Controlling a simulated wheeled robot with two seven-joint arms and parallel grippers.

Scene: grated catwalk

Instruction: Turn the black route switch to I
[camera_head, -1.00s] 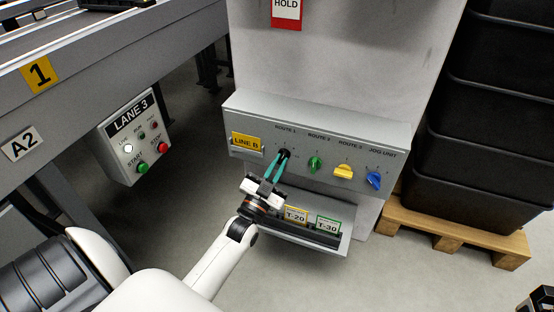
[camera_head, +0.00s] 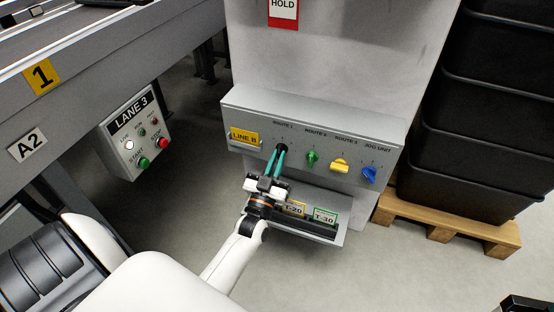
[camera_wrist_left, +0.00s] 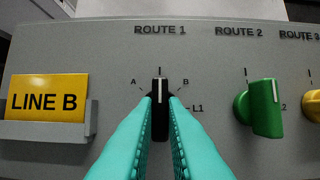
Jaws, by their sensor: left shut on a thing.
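The black route switch (camera_wrist_left: 160,110) sits under the ROUTE 1 label on the grey panel (camera_wrist_left: 60,60). In the left wrist view its white pointer line stands upright, in line with the I mark at the top, between A on the left and B on the right. It also shows in the head view (camera_head: 282,148), partly covered by the fingers. My left gripper (camera_head: 279,158) is shut on the switch, with its teal fingers (camera_wrist_left: 160,125) on either side of the lower part of the knob. No fingers of my right gripper show.
Right of the black switch are a green knob (camera_head: 312,157), a yellow knob (camera_head: 340,165) and a blue knob (camera_head: 369,174). A yellow LINE B card (camera_head: 245,137) is at the left. A tray with T-20 and T-30 cards (camera_head: 325,218) juts out below, beside my gripper.

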